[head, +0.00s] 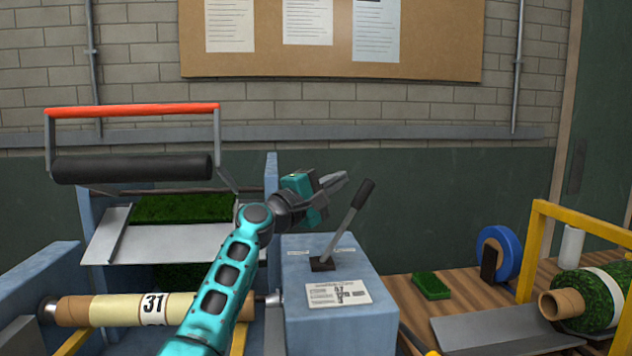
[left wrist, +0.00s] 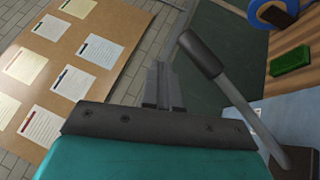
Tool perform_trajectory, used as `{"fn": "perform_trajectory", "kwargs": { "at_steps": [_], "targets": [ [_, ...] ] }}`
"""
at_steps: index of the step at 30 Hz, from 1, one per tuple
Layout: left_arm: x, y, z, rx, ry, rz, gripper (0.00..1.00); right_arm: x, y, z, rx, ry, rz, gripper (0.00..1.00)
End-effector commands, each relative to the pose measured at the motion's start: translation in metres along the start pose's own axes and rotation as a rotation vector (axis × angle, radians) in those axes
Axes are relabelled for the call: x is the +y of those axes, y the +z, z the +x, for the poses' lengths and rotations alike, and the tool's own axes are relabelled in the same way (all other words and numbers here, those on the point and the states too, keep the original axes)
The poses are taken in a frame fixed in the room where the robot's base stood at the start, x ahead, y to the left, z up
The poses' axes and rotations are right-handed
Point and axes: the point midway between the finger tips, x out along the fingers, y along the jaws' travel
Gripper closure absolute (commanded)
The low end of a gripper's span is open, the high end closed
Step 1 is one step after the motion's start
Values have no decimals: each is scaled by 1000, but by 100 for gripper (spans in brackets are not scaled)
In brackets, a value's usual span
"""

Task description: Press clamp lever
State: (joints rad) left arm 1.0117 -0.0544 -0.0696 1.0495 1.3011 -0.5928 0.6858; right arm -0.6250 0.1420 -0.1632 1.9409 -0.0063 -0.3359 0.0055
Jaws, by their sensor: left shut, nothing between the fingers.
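The clamp lever (head: 347,224) is a grey metal bar with a black grip, rising from a slot on top of a blue-grey box (head: 330,313). It leans up to the right. In the left wrist view the lever (left wrist: 240,101) stands to the right of the fingers, its black grip near the fingertips. My left gripper (head: 338,184) is shut and empty, just left of the black grip in the head view. Its closed fingers also show in the left wrist view (left wrist: 163,84). I cannot tell whether fingers and lever touch. My right gripper is not in view.
An orange-topped frame with a black roller (head: 132,167) stands at left above a metal plate. A roll marked 31 (head: 115,308) lies below. At right are a turf piece (head: 431,286), a blue reel (head: 498,252), a yellow frame (head: 536,245) and a turf roll (head: 598,299).

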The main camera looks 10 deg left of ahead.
Motion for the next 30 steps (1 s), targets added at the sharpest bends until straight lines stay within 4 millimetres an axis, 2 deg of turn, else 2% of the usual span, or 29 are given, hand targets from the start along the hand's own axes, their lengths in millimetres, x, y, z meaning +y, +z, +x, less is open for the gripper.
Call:
{"fn": "perform_trajectory", "kwargs": {
  "at_steps": [9,30],
  "targets": [
    [-12,9,14,0,-40,22,100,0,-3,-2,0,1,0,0],
    [-15,13,17,-4,-40,23,100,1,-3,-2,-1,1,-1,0]
  ]
}}
